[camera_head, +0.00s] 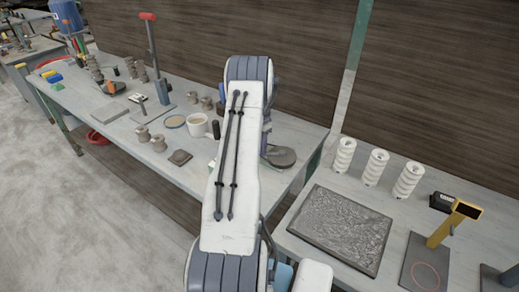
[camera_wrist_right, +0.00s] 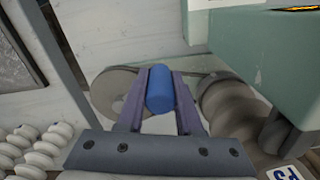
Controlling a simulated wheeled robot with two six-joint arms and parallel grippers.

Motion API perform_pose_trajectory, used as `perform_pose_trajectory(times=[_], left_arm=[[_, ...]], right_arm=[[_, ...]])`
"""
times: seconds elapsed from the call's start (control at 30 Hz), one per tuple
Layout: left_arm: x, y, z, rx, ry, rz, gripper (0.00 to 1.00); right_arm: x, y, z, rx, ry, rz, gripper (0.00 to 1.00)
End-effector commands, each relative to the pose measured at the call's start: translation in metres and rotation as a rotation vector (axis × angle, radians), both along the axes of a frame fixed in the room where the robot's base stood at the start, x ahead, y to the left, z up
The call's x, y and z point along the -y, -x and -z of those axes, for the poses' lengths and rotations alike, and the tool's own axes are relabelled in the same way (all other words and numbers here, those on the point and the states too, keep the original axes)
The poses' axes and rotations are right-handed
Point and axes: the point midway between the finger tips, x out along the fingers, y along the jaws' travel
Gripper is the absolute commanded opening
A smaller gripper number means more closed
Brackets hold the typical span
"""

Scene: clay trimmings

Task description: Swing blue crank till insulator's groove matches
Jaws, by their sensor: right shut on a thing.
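The blue crank handle (camera_wrist_right: 160,90) is an upright blue cylinder in the right wrist view. My right gripper (camera_wrist_right: 160,98) is shut on it, with one finger on each side. A grey disc-like part (camera_wrist_right: 112,95) shows just behind the left finger. A grey-brown ribbed piece (camera_wrist_right: 235,112), perhaps the insulator being trimmed, lies to the right of the handle. Its groove cannot be made out clearly. In the head view an arm of mine fills the middle, and neither gripper nor the crank can be seen there. My left gripper is not in view.
A pale green housing (camera_wrist_right: 275,65) stands at the right in the wrist view. White ribbed insulators (camera_head: 375,166) stand on the right table behind a tray of grey clay trimmings (camera_head: 340,231). A yellow-topped stand (camera_head: 440,232) is beside it. The left bench (camera_head: 100,99) holds several pots and tools.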

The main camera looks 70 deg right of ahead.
Motion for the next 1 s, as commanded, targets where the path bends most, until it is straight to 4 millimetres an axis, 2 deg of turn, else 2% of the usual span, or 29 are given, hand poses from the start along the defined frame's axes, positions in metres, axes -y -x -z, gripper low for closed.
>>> perform_pose_trajectory(times=[0.43,0.47,0.5,0.53,0.87,1.0], left_arm=[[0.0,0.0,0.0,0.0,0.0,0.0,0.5],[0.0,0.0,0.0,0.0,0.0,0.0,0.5],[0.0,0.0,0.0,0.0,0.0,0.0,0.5],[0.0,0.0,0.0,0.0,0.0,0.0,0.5],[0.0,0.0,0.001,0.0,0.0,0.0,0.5],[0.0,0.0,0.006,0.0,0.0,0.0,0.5]], right_arm=[[0.002,0.0,-0.001,-0.002,0.007,0.006,0.0],[0.002,0.0,-0.001,-0.002,0.007,0.006,0.42],[0.002,0.0,-0.001,-0.002,0.007,0.006,0.57],[0.002,0.0,-0.001,-0.002,0.006,0.006,0.64],[0.001,-0.001,-0.002,0.0,0.003,0.006,0.64],[0.002,-0.002,-0.015,0.001,0.006,0.006,0.64]])
